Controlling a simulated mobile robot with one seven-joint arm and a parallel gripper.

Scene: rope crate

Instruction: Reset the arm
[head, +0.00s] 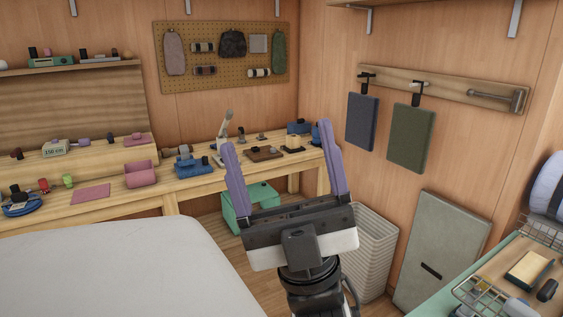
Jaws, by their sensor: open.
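My gripper (278,165) is in the middle of the head view, held up in front of the workbench. Its two purple fingers stand wide apart and point upward. Nothing is between them, so it is open and empty. The black and white gripper body and wrist are below the fingers. The gripper hides part of the green box and the floor behind it. No rope can be made out for certain; a blue coiled thing (22,207) lies at the bench's far left.
A wooden workbench (185,190) with many small items runs along the back wall. A green box (237,217) and a pale ribbed basket (372,245) stand on the floor. A large white surface (110,270) fills the lower left. A wire basket (480,297) sits at right.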

